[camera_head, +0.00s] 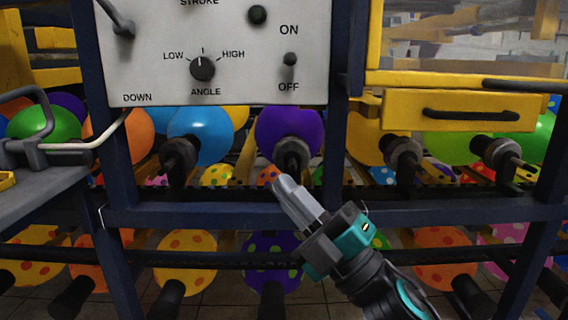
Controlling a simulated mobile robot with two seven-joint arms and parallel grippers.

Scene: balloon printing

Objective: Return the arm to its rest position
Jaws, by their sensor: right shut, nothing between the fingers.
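My right gripper (289,187) comes in from the lower right on a grey and teal arm. Its fingers are shut with nothing between them. The fingertips lie just below the black holder of a purple balloon (290,128) in the picture; I cannot tell whether they touch anything. My left gripper is not in view.
A white control panel (150,50) with an angle knob (202,68) and an on/off switch (289,60) is above. A dark blue frame bar (430,211) crosses behind the gripper. Balloons on black holders fill both rows. A yellow drawer (458,111) is at right.

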